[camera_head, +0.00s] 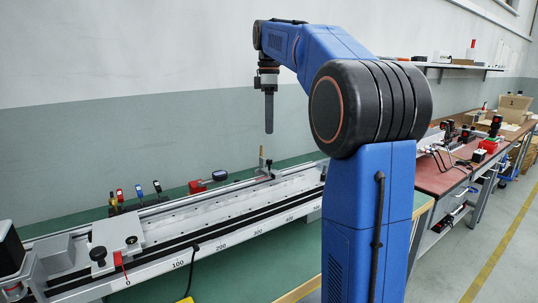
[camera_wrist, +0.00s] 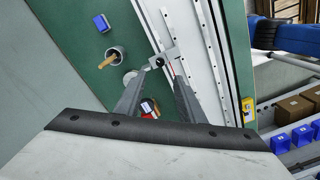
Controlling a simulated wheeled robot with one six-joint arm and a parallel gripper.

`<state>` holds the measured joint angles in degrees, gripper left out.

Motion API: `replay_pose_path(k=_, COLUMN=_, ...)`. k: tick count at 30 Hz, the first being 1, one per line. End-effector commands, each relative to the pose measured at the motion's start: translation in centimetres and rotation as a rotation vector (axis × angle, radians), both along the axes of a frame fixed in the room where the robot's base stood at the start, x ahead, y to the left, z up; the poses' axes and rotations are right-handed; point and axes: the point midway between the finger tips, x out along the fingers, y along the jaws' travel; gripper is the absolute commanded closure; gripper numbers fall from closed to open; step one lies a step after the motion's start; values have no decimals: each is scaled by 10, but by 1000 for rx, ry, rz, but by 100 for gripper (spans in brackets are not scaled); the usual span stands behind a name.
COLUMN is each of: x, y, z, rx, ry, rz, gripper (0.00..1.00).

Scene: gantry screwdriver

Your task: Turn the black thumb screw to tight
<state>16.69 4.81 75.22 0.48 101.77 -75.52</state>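A black round knob (camera_head: 98,254), which looks like a thumb screw, stands on the silver carriage (camera_head: 115,235) at the left end of the rail. A second small dark knob (camera_head: 131,240) is on the same carriage. My gripper (camera_head: 269,130) hangs pointing down above the rail's far part, well to the right of these knobs. Below it is a metal bracket (camera_head: 265,172). In the wrist view my gripper (camera_wrist: 160,66) has its two fingers apart with nothing held. A bracket with a small dark screw (camera_wrist: 160,61) shows between the fingertips. I cannot tell which screw is the task's.
The scaled rail (camera_head: 215,228) runs across the green bench. A red-handled tool (camera_head: 208,181) and several small upright tools (camera_head: 139,192) stand behind it.

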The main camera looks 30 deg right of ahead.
Motion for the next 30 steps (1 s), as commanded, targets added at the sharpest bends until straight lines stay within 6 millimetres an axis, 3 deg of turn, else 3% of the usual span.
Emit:
replay_pose_path(k=15, x=-3, y=2, z=-87, rx=1, ry=1, rz=0, gripper=64)
replay_pose_path(k=21, x=-3, y=2, z=-103, rx=0, ry=0, rz=0, gripper=64)
replay_pose_path(k=30, x=-3, y=2, z=-107, rx=0, ry=0, rz=0, gripper=64)
